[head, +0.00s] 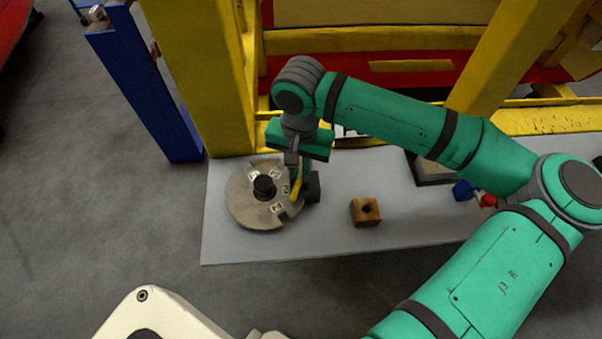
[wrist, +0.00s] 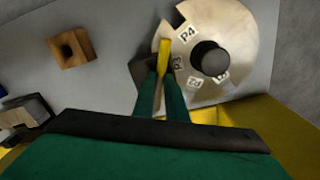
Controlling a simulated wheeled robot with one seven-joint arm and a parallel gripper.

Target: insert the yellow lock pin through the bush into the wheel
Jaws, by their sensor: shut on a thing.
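The wheel (head: 242,205) is a pale metal disc lying flat near the left end of the grey table, with a black hub (head: 264,187) and white labels. P4, P3 and P2 read in the wrist view on the wheel (wrist: 232,35). The yellow lock pin (wrist: 165,52) is between the fingertips of my gripper (wrist: 164,77), which is shut on it. In the head view the pin (head: 296,189) is at the wheel's right rim, near label P3. A dark block (head: 314,187), possibly the bush, stands beside the rim. I cannot tell whether the pin enters anything.
A wooden block with a hole (head: 365,212) sits right of the wheel. A grey-black box (head: 434,172) and small blue and red items (head: 464,190) lie farther right. A yellow post (head: 205,75) and blue post (head: 145,80) rise behind left. The table front is clear.

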